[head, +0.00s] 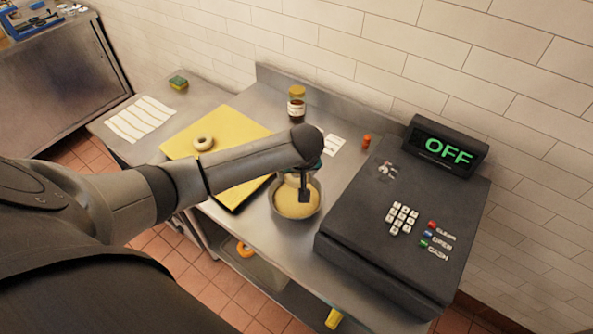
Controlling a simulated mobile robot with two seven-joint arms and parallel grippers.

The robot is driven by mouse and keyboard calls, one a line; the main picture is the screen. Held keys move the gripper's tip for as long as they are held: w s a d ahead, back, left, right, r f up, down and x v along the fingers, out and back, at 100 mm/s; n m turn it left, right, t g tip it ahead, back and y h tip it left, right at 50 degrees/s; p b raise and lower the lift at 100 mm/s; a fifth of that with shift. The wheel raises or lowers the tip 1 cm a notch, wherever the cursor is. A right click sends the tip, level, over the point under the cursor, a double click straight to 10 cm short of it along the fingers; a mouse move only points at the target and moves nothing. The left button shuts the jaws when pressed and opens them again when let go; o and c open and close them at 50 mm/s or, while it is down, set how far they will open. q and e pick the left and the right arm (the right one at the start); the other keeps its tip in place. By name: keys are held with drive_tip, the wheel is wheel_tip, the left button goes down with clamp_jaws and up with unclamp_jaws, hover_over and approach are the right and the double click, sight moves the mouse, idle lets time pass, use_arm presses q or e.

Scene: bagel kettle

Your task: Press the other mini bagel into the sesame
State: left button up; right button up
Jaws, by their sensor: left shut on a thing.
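A metal bowl (273,203) of pale tan sesame (289,208) stands on the steel counter, right of the yellow board. My left gripper (304,194) points down over the bowl and is shut on a pale mini bagel (292,180). The bagel is mostly hidden behind the gripper and arm; I cannot tell whether it touches the sesame. Another mini bagel (204,143) lies flat on the yellow board (240,123). My right gripper is out of view.
A black cash register (372,240) reading OFF stands close right of the bowl. A jar (296,104) stands behind, near the wall. A striped cloth (140,119) and a sponge (178,83) lie at left. An orange item (245,249) is on the shelf below.

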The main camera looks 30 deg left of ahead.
use_arm(q)
drive_tip(key=b, duration=0.5)
hover_over(296, 195)
drive_tip(key=s+d, duration=0.1)
drive_tip(key=f, duration=0.4)
drive_tip(key=shift+s+f, duration=0.2)
drive_tip(key=shift+f, duration=0.05)
wheel_tip(296, 195, down, 3)
drive_tip(key=shift+r+b, duration=0.2)
drive_tip(key=shift+b, duration=0.35)
drive_tip(key=shift+f, duration=0.65)
drive_tip(key=shift+f+b, duration=0.4)
wheel_tip(296, 195, up, 10)
drive_tip(key=p, duration=1.1)
idle(0.4)
